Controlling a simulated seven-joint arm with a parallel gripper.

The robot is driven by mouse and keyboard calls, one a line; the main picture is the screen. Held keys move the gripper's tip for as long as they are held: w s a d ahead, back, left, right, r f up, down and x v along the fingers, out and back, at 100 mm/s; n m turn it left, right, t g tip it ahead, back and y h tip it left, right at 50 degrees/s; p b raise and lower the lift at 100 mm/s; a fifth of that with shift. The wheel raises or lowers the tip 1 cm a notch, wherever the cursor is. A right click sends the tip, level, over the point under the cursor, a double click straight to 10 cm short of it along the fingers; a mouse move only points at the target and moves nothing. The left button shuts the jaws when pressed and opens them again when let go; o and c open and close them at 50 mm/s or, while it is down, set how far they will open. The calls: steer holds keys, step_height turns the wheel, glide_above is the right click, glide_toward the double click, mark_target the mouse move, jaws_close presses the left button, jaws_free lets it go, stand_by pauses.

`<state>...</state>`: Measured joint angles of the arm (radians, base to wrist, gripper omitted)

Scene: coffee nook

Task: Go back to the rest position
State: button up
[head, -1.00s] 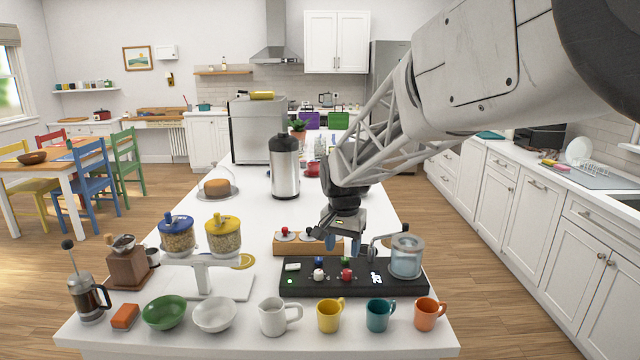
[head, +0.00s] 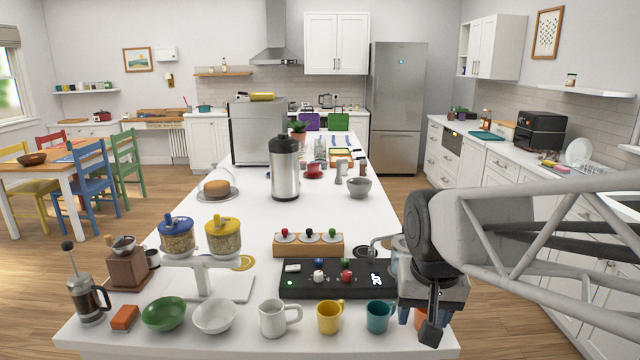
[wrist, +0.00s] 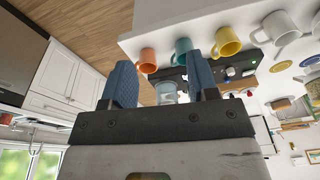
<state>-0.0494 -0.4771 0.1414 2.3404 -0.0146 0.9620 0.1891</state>
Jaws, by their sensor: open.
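My gripper (head: 432,318) hangs at the right front of the white counter (head: 250,343) in the head view, in front of the orange mug and the glass jar, hiding much of both. In the wrist view its two blue fingers (wrist: 163,88) stand apart with nothing held between them. The orange mug (wrist: 147,60) shows in the wrist view beyond the fingers, apart from them. The glass jar (wrist: 166,93) shows in the gap between the fingers, farther off.
A teal mug (head: 378,316), yellow mug (head: 330,316) and white mug (head: 273,318) line the counter's front edge. Behind them lie a black scale panel (head: 300,290) and a wooden block with knobs (head: 308,251). Open floor (head: 520,335) lies right of the counter.

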steer(key=s+d+f+n, duration=0.1)
steer(key=s+d+f, duration=0.1)
steer(key=s, duration=0.8)
steer(key=shift+f+t, duration=0.3)
steer(key=shift+f, duration=0.1)
